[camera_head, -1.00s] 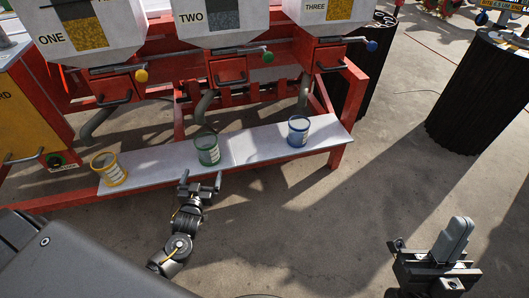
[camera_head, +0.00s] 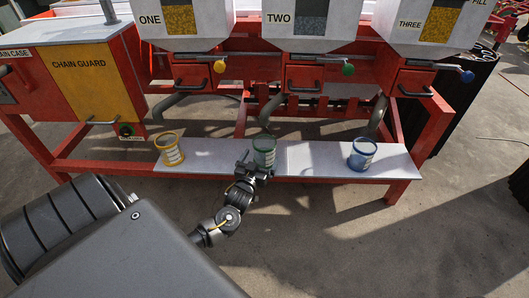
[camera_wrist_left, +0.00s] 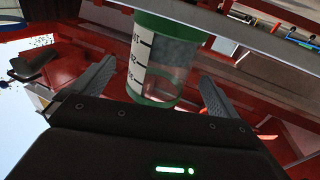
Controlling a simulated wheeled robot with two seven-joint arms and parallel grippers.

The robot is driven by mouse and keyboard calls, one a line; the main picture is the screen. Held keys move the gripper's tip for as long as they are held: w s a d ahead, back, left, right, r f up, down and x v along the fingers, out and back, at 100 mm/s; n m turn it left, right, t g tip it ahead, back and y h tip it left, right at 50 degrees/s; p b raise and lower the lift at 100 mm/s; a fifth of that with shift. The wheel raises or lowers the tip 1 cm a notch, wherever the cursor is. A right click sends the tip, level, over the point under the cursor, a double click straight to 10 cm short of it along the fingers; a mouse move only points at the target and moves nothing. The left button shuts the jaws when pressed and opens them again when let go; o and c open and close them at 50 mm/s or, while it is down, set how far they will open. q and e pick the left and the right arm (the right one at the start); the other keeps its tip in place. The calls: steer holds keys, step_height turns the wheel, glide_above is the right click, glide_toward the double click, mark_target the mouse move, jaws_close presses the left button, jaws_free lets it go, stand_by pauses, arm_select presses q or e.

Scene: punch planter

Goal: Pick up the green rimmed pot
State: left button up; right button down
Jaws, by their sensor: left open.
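The green rimmed pot (camera_head: 264,150) stands on the pale shelf (camera_head: 215,163) between a yellow rimmed pot and a blue rimmed pot. In the left wrist view the clear pot (camera_wrist_left: 160,62), with green rims and a white scale label, lies between the two fingers. My left gripper (camera_head: 257,165) is at the near side of the pot, with its fingers open on either side of it. In the left wrist view the gripper (camera_wrist_left: 155,88) shows a gap between each finger and the pot. My right gripper is out of view.
The yellow rimmed pot (camera_head: 169,149) stands to the left and the blue rimmed pot (camera_head: 362,154) to the right on the same shelf. Curved grey spouts and red machine frames (camera_head: 315,78) rise behind. Open concrete floor (camera_head: 330,235) lies in front.

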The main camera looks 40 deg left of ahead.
mark_target(268, 143)
arm_select(q)
steer(key=b+x, duration=0.2)
steer(key=x, duration=0.2)
steer(key=shift+f, duration=0.1)
steer(key=shift+w+a+r, duration=0.15)
steer(key=shift+w+r, duration=0.05)
steer(key=shift+w, duration=0.1)
steer(key=c, duration=1.2)
steer(key=shift+c, duration=0.2)
steer(key=shift+r, duration=0.15)
